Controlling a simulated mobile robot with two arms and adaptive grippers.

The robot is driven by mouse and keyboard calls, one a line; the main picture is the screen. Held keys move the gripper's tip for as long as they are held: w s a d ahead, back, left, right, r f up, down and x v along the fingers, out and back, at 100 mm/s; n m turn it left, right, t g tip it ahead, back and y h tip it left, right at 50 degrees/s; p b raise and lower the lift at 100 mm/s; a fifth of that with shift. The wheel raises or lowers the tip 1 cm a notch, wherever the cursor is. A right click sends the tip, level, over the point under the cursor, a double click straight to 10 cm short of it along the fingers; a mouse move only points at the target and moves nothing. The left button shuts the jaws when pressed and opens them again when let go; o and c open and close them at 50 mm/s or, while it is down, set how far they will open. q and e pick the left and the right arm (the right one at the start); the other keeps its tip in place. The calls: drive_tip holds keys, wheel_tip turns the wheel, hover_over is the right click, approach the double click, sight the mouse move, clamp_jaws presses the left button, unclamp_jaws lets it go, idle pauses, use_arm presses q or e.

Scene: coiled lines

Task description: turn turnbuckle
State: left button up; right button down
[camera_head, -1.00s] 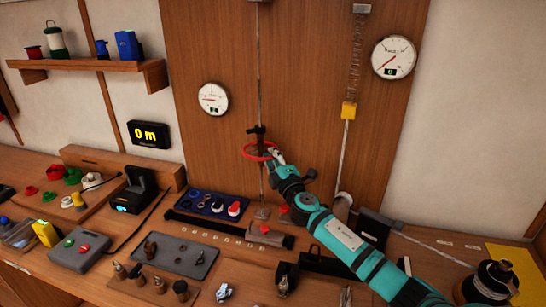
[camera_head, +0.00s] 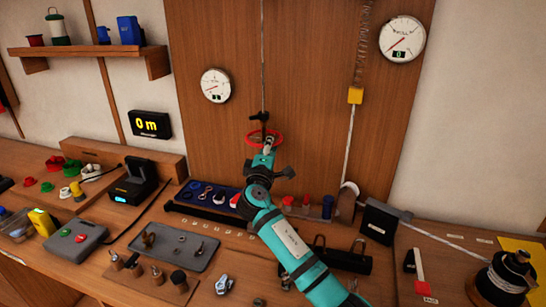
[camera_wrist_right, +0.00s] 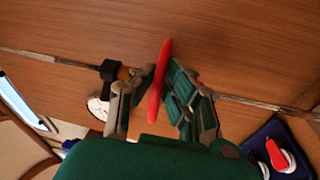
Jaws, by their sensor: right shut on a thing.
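The turnbuckle's red ring (camera_head: 264,140) sits around the vertical line in front of the wooden panel, with a black fitting (camera_head: 259,117) just above it. My right gripper (camera_head: 262,155) reaches the ring from below, its teal arm coming up from the bottom. In the right wrist view the red ring (camera_wrist_right: 160,82) shows edge-on between the fingers of my right gripper (camera_wrist_right: 158,95), and the gripper is shut on it. The black fitting (camera_wrist_right: 110,70) shows beside it. The turnbuckle body is mostly hidden. My left gripper is not in view.
Two round gauges hang on the panel, one left (camera_head: 216,85) and one upper right (camera_head: 398,40). The bench holds a grey tray (camera_head: 172,250), a black holder (camera_head: 140,183) and a dark spool (camera_head: 508,272).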

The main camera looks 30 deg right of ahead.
drive_tip(key=m+g+h+b, duration=0.1)
drive_tip(key=g+b, duration=0.1)
drive_tip(key=a+m+g+h+b, duration=0.1)
drive_tip(key=m+g+h+b, duration=0.1)
drive_tip(key=b, duration=0.1)
drive_tip(key=w+a+m+g+h+b, duration=0.1)
drive_tip(key=g+h+b, duration=0.1)
drive_tip(key=b, duration=0.1)
drive_tip(key=shift+f+m, duration=0.15)
drive_tip(key=shift+m, duration=0.25)
drive_tip(key=shift+w+a+r+m+g+h+b, duration=0.15)
drive_tip(key=shift+m+g+h+b, duration=0.2)
drive_tip(key=shift+g+b, duration=0.35)
drive_tip(key=shift+w+a+r+m+g+h+b, duration=0.1)
drive_tip(key=shift+m+g+h+b, duration=0.25)
drive_tip(key=shift+g, duration=0.45)
drive_tip(key=shift+r, duration=0.1)
drive_tip(key=c, duration=1.4)
unclamp_jaws()
drive_tip(key=shift+o, duration=0.2)
drive_tip(key=v, duration=1.2)
drive_tip(key=shift+s, duration=0.1)
